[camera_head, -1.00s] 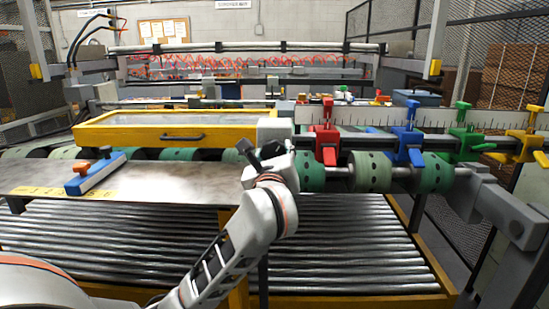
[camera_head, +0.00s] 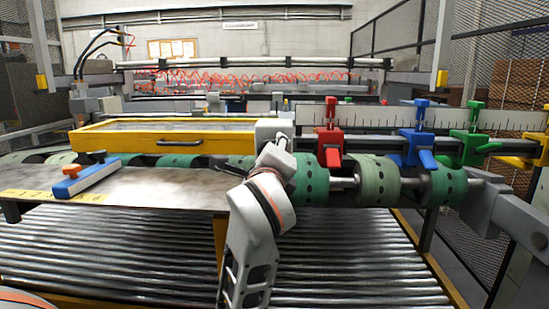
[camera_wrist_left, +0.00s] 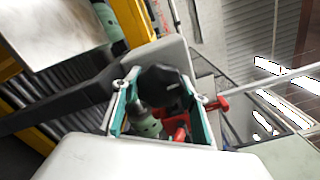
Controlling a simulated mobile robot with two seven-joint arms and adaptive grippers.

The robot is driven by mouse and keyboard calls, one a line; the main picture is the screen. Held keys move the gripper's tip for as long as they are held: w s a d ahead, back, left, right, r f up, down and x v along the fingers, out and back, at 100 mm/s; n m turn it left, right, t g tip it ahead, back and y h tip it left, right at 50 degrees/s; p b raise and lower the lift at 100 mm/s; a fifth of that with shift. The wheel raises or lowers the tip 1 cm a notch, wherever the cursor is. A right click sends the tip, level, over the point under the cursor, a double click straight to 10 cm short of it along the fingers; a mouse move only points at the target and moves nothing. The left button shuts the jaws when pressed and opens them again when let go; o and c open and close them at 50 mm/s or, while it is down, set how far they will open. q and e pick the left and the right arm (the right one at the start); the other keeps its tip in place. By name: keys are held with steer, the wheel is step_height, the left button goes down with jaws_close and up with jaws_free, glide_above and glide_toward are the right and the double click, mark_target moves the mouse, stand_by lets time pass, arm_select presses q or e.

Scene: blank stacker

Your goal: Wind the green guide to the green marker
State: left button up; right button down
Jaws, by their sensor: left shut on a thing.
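The green guide (camera_head: 470,142) hangs on the white ruled rail (camera_head: 375,118) at the right, between the blue guide (camera_head: 420,143) and the yellow guide (camera_head: 530,152). I cannot make out a separate green marker on the rail. My left gripper (camera_head: 276,147) is at the grey block at the rail's left end, well left of the green guide. In the left wrist view its teal fingers are shut around a black knob (camera_wrist_left: 163,88). The knob is mostly hidden in the head view. My right gripper is not in view.
The red guide (camera_head: 330,140) is just right of my left gripper. Green rollers (camera_head: 378,178) run below the guides. A yellow-framed cover (camera_head: 165,135) and a metal plate with a blue block (camera_head: 87,180) lie left. Metal rollers (camera_head: 120,250) fill the front.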

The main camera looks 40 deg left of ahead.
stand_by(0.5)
arm_select(q)
steer(key=o, duration=1.1)
